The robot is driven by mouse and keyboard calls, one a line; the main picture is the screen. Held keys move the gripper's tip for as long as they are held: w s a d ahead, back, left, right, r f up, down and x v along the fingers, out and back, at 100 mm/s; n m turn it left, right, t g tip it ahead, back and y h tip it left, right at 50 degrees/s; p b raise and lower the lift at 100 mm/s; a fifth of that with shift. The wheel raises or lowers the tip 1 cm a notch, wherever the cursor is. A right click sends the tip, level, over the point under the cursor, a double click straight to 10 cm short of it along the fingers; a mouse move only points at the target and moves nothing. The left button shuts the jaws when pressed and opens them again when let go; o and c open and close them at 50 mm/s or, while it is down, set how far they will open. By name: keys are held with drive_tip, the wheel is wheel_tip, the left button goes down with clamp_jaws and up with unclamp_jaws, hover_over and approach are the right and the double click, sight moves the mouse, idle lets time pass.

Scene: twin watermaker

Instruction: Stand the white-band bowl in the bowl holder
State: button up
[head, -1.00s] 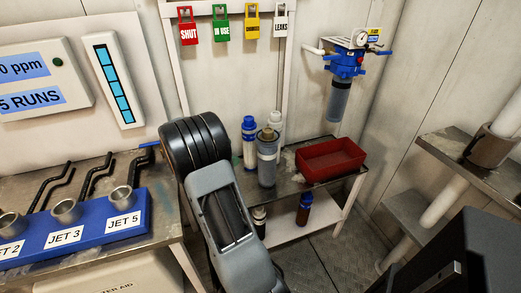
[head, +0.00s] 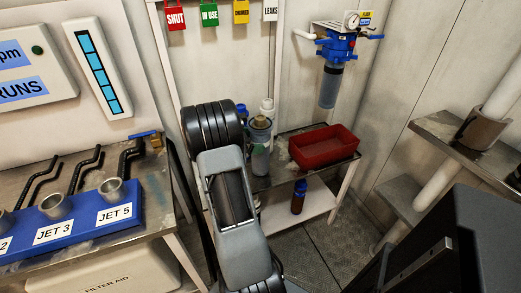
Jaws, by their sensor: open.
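A grey, see-through bowl with a pale band (head: 260,134) stands upright on the small shelf table beyond my arm. It looks like the white-band bowl, but its band is hard to make out. My arm rises in front of the table and partly covers its left side. My gripper is hidden behind the arm, so its jaws do not show. I cannot tell which thing is the bowl holder. A blue-headed filter unit (head: 336,50) with a dark bowl hangs on the back wall.
A red tray (head: 323,148) sits beside the bowl. White bottles (head: 267,107) stand behind it. A brown bottle (head: 299,197) is on the lower shelf. The left bench holds a blue jet rack (head: 85,222). A large black body (head: 450,250) fills the lower right. Floor shows between.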

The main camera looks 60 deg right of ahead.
drive_tip(key=shift+x, duration=0.8)
drive_tip(key=c, duration=1)
